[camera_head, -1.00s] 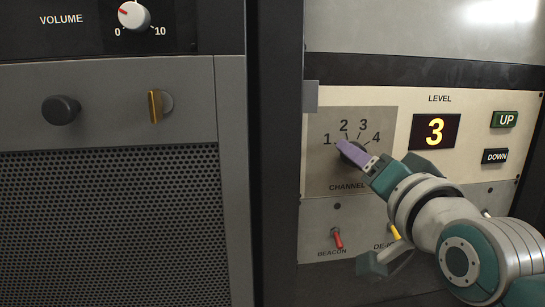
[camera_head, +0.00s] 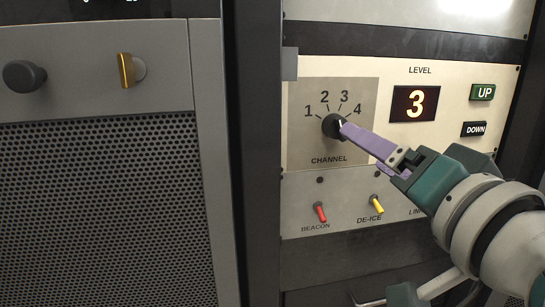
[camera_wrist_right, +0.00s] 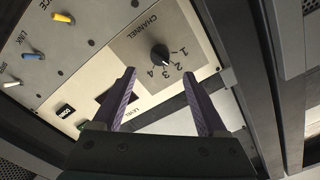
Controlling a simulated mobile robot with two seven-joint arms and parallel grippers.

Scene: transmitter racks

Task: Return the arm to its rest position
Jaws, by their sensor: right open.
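My right gripper (camera_head: 349,133) reaches in from the right in the head view, its purple fingers over the edge of the black CHANNEL knob (camera_head: 333,127). In the right wrist view, the gripper (camera_wrist_right: 159,76) is open and empty. The CHANNEL knob (camera_wrist_right: 160,54) shows beyond and between the fingertips, apart from them. Its white mark seems to point near 3, but I cannot be sure. My left gripper is not in view.
The LEVEL display (camera_head: 413,103) reads 3, beside the UP (camera_head: 482,92) and DOWN (camera_head: 473,129) buttons. Below are a red BEACON switch (camera_head: 320,212) and a yellow DE-ICE switch (camera_head: 376,204). A grey rack with a perforated panel (camera_head: 105,210) stands at left.

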